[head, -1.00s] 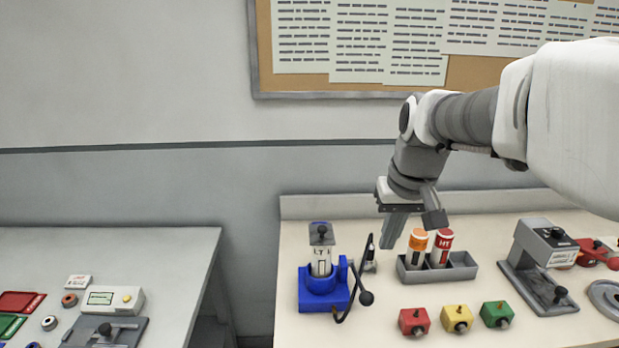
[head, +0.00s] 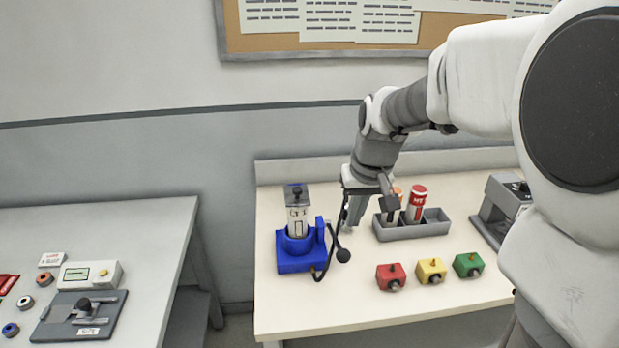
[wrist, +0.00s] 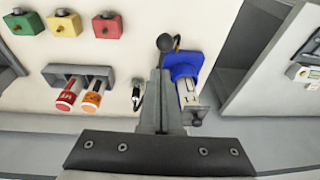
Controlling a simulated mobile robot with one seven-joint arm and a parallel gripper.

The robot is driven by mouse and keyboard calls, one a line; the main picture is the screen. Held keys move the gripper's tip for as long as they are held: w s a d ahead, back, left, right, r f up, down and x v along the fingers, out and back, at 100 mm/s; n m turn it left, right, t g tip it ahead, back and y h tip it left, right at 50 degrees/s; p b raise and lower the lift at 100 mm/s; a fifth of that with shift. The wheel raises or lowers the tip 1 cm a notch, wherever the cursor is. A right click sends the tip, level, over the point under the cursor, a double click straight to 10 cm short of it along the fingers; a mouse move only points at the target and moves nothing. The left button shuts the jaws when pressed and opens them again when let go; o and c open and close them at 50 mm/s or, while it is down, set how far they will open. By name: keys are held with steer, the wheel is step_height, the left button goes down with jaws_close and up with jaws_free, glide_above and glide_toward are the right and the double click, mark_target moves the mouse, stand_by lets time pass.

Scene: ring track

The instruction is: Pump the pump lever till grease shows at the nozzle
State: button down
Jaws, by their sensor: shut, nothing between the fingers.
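The grease pump has a blue base (head: 296,262) and an upright white cartridge (head: 297,219) marked LT. Its pump lever ends in a black ball knob (head: 343,256) at the base's right front; the knob also shows in the wrist view (wrist: 165,42). A dark hose loops beside the lever. My gripper (head: 352,224) is shut and empty, just right of the pump and behind the knob. In the wrist view its fingers (wrist: 160,74) point at the knob; I cannot tell whether they touch. The nozzle (wrist: 137,92) stands beside the fingers. No grease is discernible on it.
A grey tray (head: 412,231) with orange and red cartridges stands right of my gripper. Red (head: 391,277), yellow (head: 431,271) and green (head: 468,265) blocks sit in front of it. A gap separates this bench from the left table (head: 150,225).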

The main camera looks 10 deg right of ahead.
mark_target(345, 249)
steer(key=x, duration=0.5)
steer(key=shift+s+a+f, duration=0.1)
steer(key=shift+s, duration=0.3)
steer(key=shift+s+a+f+b, duration=0.15)
steer(key=shift+f+b, duration=0.2)
steer(key=shift+f, duration=0.45)
steer(key=shift+f, duration=0.15)
